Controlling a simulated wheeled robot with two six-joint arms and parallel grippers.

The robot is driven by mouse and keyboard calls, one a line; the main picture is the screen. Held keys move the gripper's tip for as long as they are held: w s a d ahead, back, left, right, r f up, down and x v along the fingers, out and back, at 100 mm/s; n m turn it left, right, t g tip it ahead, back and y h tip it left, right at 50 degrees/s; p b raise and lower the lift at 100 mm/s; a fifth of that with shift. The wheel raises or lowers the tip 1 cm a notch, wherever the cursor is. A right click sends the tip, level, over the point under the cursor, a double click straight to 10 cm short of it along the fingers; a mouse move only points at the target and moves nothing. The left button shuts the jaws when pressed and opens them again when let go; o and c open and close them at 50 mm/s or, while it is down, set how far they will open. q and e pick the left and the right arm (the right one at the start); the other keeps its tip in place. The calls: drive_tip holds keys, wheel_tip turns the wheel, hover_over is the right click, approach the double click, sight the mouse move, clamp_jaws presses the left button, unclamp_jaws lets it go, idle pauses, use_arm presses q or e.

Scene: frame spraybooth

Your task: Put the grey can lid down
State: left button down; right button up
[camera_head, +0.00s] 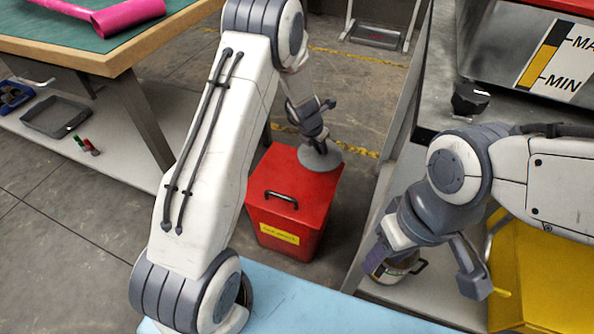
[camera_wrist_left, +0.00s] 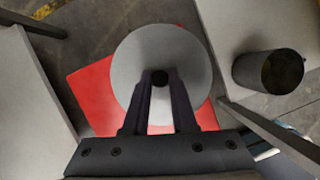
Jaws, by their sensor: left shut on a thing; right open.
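The grey can lid (camera_head: 320,157) is a flat round disc with a small dark knob. My left gripper (camera_head: 317,140) is shut on that knob, with the lid hanging under the fingers. In the left wrist view the lid (camera_wrist_left: 135,65) lies below my left gripper (camera_wrist_left: 160,79) and covers much of the red bin (camera_wrist_left: 90,95). In the head view the lid overlaps the back right corner of the red bin (camera_head: 313,205); I cannot tell whether they touch. My right gripper (camera_head: 430,262) is open, beside a small metal can (camera_head: 393,267) with a brown band.
The red bin has a black handle (camera_head: 281,198) and a yellow label. A yellow box (camera_head: 545,270) stands at the right. A green-topped bench (camera_head: 120,55) is at the left. A dark cylindrical container (camera_wrist_left: 268,70) stands on a grey surface. Floor is free behind the bin.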

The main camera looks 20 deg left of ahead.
sight(299, 154)
use_arm(q)
drive_tip(key=a+f+b, duration=0.1)
drive_tip(key=a, duration=0.1)
drive_tip(key=s+a+f+b, duration=0.1)
drive_tip(key=a+b, duration=0.1)
drive_tip(key=a+f+b, duration=0.1)
drive_tip(key=a+f, duration=0.1)
drive_tip(key=shift+s+b, duration=0.3)
drive_tip(key=shift+s+a+f, duration=0.15)
drive_tip(key=shift+s+a, duration=0.05)
drive_tip(key=shift+a, duration=0.15)
wheel_tip(299, 154, down, 4)
drive_tip(key=b, duration=0.3)
drive_tip(key=shift+b, duration=0.4)
drive_tip(key=c, duration=0.7)
unclamp_jaws()
